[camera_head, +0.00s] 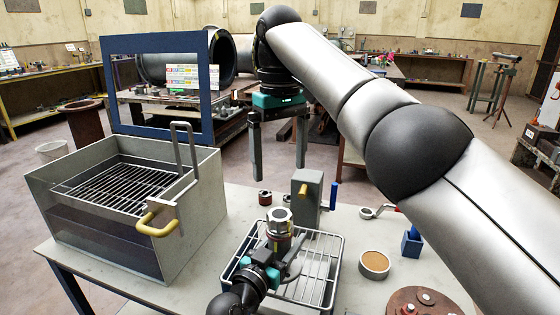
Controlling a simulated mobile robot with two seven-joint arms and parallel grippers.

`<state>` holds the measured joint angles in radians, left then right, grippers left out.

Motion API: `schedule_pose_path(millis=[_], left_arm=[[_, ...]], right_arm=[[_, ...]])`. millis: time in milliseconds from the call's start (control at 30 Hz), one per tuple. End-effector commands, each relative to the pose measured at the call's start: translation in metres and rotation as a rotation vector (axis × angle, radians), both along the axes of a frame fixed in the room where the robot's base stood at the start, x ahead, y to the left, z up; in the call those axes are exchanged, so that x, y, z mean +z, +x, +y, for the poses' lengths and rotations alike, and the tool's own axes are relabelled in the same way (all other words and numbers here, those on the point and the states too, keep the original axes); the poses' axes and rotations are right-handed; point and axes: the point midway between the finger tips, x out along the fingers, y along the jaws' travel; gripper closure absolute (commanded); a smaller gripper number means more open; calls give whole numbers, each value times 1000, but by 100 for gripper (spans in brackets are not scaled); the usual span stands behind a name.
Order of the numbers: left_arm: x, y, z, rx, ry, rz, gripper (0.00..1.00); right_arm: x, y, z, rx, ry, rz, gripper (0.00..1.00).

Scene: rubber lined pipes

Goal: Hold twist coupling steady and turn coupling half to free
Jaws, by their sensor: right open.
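The twist coupling (279,222) stands upright over a wire rack on the table, in the lower middle of the head view. It has a silver faceted top and a dark reddish band below. My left gripper (276,262) comes in from below at the coupling's lower part. Its fingers are partly hidden, and I cannot tell whether they close on it. My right gripper (279,172) hangs pointing down, above and behind the coupling in the picture. Its two long grey fingers are wide apart with nothing between them.
A wire rack (333,262) lies under the coupling. A grey block with a brass knob (307,200) stands behind it. A metal bin with a grille (190,228) fills the table's left. A cork-topped round tin (374,264), a blue holder (411,244) and a rusty flange (432,300) are at right.

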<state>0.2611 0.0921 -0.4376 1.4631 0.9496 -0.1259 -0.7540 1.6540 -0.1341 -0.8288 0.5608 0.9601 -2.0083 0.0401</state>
Motion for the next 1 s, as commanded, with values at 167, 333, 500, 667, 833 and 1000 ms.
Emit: schedule_pose_path(millis=[167, 333, 500, 667, 833, 1000], left_arm=[[-1, 0, 0, 0, 3, 1, 29], [-1, 0, 0, 0, 1, 0, 10], [0, 0, 0, 0, 0, 1, 4], [0, -1, 0, 0, 0, 0, 4], [-1, -10, 5, 0, -2, 1, 4], [-2, -31, 18, 0, 2, 1, 4]], right_arm=[[0, 0, 0, 0, 0, 0, 4], [0, 0, 0, 0, 0, 0, 4], [0, 0, 0, 0, 0, 0, 4], [0, 0, 0, 0, 0, 0, 4], [0, 0, 0, 0, 0, 0, 4], [0, 0, 0, 0, 0, 0, 4]])
